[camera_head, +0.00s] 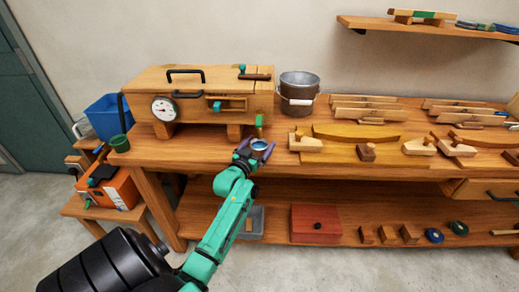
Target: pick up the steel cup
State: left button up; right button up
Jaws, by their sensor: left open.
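A small steel cup (260,145) stands near the front edge of the wooden workbench, in front of the box with the dial. Its round rim faces up and its inside looks bluish. My left gripper (257,149) is at the cup, coming from the front with the green arm below it. Its fingers are open, one on the left and one on the right of the cup. Whether they touch the cup cannot be told. The lower part of the cup is hidden by the gripper. My right gripper is not in view.
A wooden box (205,92) with a dial stands behind the cup. A metal bucket (298,93) is behind right. Wooden planes (306,143) and boards lie to the right. The lower shelf holds a red box (315,224).

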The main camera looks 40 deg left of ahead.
pick_arm(q)
jog(key=shift+s+r, duration=0.1)
jog(key=c, duration=1.3)
jog(key=shift+r, duration=0.8)
jog(key=b+v, duration=0.2)
jog(key=v, duration=1.6)
jog(key=shift+d+f, duration=0.1)
